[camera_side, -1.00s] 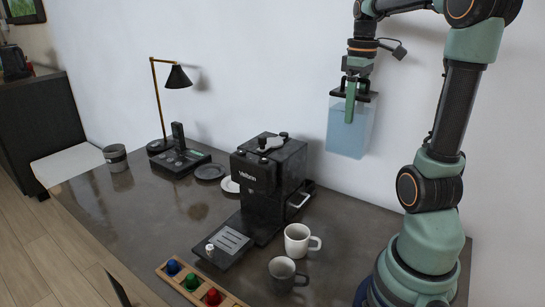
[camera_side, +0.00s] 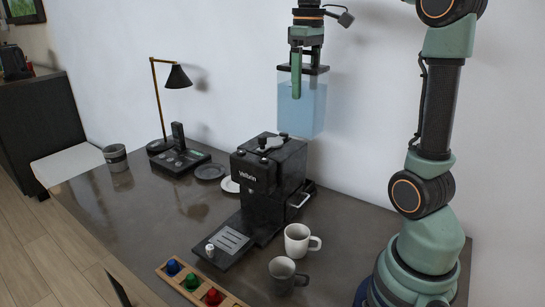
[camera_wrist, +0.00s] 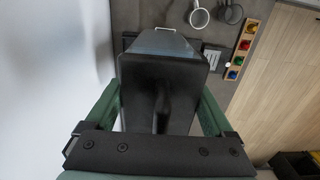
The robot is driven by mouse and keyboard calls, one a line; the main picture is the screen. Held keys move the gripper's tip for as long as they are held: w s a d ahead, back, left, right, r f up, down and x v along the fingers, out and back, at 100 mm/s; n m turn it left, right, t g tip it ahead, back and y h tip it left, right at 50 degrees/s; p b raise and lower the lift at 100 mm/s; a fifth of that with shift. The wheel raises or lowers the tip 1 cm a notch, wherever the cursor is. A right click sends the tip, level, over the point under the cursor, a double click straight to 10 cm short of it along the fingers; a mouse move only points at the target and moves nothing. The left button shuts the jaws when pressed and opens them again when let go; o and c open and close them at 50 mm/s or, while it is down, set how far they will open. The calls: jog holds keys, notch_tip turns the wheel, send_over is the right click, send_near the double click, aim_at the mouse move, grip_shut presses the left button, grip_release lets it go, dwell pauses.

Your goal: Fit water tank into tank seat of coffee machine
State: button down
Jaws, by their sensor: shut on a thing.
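The water tank (camera_side: 314,106) is a clear box of bluish water with a black lid and handle. My gripper (camera_side: 297,84) is shut on its handle, and the tank hangs upright in the air. In the side view it appears above and slightly right of the coffee machine (camera_side: 258,178), apart from it. The machine is black, with knobs on top and a drip tray in front. In the wrist view the tank's black lid (camera_wrist: 140,85) fills the middle between my green fingers and hides what lies below. I cannot make out the tank seat clearly; the machine's rear is largely hidden.
A white mug (camera_side: 298,240) and a grey mug (camera_side: 282,275) stand right of the drip tray. A wooden rack (camera_side: 225,300) holds coloured pods in front. A lamp (camera_side: 178,77), a phone (camera_side: 180,158) and a grey cup (camera_side: 115,157) stand left. The wall is close behind.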

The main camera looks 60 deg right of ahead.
jog(key=w+a+r, duration=0.2)
jog(key=a, duration=0.3)
jog(key=w+a+r, duration=0.3)
jog(key=a, duration=0.1)
jog(key=s+d+f, duration=0.1)
jog(key=d, duration=0.2)
jog(key=s+d+f, duration=0.2)
jog(key=d, duration=0.1)
jog(key=s+d+f, duration=0.1)
jog(key=s+d, duration=0.1)
jog(key=d, duration=0.1)
jog(key=shift+f, duration=0.4)
jog(key=s+d+f, duration=0.6)
jog(key=s+d, duration=0.2)
jog(key=s, duration=0.1)
jog(key=shift+s+d+f, duration=0.15)
jog(key=shift+s, duration=0.05)
notch_tip(320, 180, down, 20)
